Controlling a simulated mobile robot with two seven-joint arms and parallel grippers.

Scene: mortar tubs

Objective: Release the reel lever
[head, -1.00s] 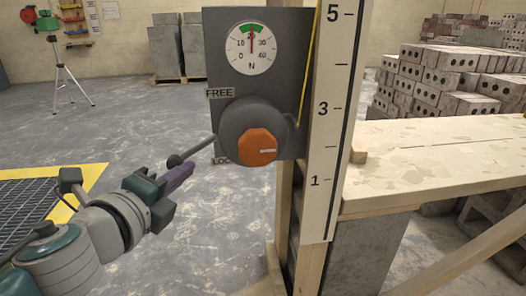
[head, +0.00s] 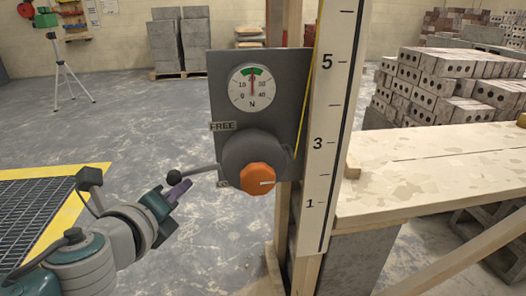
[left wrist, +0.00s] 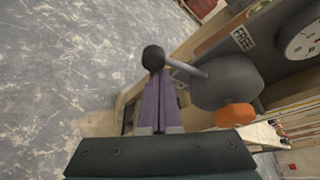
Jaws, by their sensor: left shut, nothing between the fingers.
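The reel lever (head: 200,169) is a thin grey rod with a dark ball knob (head: 174,176). It sticks out left from the grey reel housing (head: 248,150), nearly level and slightly down, between the FREE label (head: 223,126) and a lower, mostly hidden label. My left gripper (head: 183,186) is shut and empty, its purple fingers just below the rod near the knob. In the left wrist view the fingertips (left wrist: 161,84) lie right against the knob (left wrist: 153,57) and rod (left wrist: 187,69); I cannot tell whether they touch. My right gripper is out of view.
An orange knob (head: 257,179) sits on the reel. Above it, the gauge (head: 252,87) needle points into the green band. A numbered white staff (head: 325,130) and a plank table (head: 430,165) stand to the right. Open floor lies left of the panel.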

